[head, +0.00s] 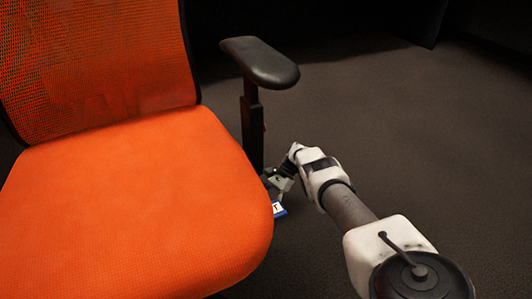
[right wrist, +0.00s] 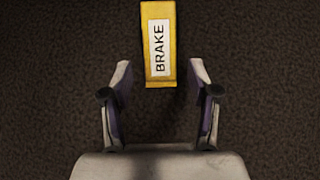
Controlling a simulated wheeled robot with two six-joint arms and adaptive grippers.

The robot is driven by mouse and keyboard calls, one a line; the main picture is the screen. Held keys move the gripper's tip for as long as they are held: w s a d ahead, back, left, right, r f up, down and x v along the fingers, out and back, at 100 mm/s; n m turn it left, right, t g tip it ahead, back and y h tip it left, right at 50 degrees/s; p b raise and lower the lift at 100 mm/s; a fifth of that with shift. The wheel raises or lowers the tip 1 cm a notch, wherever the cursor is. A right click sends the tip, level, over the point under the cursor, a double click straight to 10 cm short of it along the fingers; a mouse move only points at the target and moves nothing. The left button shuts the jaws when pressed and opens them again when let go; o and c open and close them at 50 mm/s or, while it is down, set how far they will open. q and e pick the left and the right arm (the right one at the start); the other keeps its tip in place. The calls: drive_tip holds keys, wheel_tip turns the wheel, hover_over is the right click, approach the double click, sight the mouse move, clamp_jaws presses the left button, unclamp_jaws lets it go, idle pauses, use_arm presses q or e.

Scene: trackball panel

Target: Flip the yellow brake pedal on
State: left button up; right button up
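The yellow brake pedal (right wrist: 159,77) carries a white label reading "BRAKE" and shows at the top middle of the right wrist view. I cannot tell whether the pedal is at fingertip height. In the head view my right gripper (head: 272,184) is low beside the chair seat, partly hidden by it. The yellow pedal is not visible there. My left gripper is not in view.
An orange office chair (head: 140,205) fills the left of the head view, with a black armrest (head: 260,62) above my right gripper. Dark carpet (head: 440,130) at right is clear.

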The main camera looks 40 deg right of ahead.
drive_tip(key=shift+w+r, duration=0.1)
drive_tip(key=shift+r, duration=0.45)
wheel_tip(320, 180, up, 9)
drive_tip(key=shift+s+f, duration=0.1)
drive_tip(key=shift+s, duration=0.1)
idle(0.4)
